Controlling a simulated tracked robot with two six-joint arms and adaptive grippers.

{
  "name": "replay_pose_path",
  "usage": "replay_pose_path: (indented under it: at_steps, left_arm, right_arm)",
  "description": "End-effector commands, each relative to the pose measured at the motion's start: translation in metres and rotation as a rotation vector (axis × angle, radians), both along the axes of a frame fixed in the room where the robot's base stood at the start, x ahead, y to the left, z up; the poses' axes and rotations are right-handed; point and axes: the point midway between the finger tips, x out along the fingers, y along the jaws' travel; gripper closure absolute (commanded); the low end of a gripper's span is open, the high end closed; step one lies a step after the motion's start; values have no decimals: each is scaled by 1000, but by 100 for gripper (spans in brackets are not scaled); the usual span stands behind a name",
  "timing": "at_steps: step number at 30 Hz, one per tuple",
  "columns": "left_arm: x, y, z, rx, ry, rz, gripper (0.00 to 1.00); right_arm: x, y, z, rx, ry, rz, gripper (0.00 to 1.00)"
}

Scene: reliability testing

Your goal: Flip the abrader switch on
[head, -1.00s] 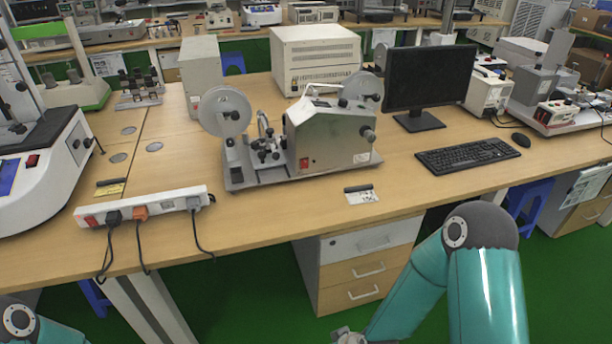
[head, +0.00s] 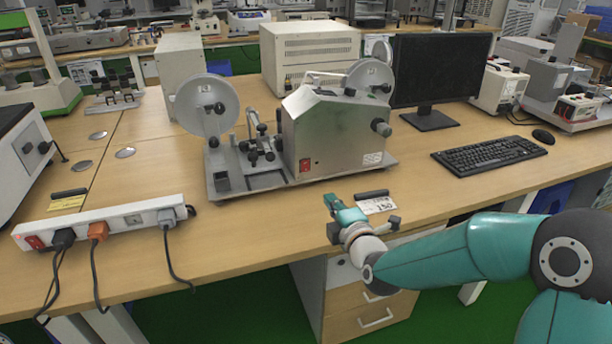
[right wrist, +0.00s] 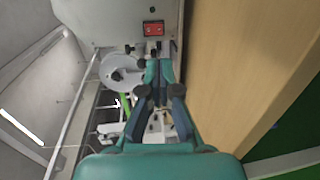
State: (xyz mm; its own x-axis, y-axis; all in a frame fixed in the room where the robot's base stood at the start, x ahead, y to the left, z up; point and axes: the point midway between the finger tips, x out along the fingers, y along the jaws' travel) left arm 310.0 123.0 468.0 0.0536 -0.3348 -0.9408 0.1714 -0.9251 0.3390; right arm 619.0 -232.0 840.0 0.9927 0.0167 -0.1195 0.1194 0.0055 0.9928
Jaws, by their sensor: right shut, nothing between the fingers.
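The abrader (head: 335,135) is a grey metal machine with reels on a base plate, standing on the wooden bench. Its red switch (head: 305,165) is low on the front face, at the left. My right gripper (head: 331,203) is shut and empty over the bench's front edge, in front of the abrader and slightly right of the switch. In the right wrist view the red switch (right wrist: 153,29) shows just beyond the closed fingertips (right wrist: 158,66), with a gap between. Whether the switch is on or off is too small to tell. My left gripper is not in view.
A power strip (head: 120,221) with plugged cables lies at the bench's left front. A small black-handled item and a label card (head: 376,205) lie right of my right gripper. A keyboard (head: 488,156) and a monitor (head: 437,75) stand further right.

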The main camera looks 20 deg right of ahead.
Motion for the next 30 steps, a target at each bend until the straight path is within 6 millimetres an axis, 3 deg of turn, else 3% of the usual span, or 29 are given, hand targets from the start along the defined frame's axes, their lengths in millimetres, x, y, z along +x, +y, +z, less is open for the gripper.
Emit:
replay_pose_path:
  at_steps: [8,14,30]
  left_arm:
    - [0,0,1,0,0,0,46]
    - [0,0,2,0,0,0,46]
    - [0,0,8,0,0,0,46]
  right_arm:
    - [4,8,-1,3,3,14,100]
    - [21,10,-3,3,4,17,100]
    - [119,14,-16,3,4,19,100]
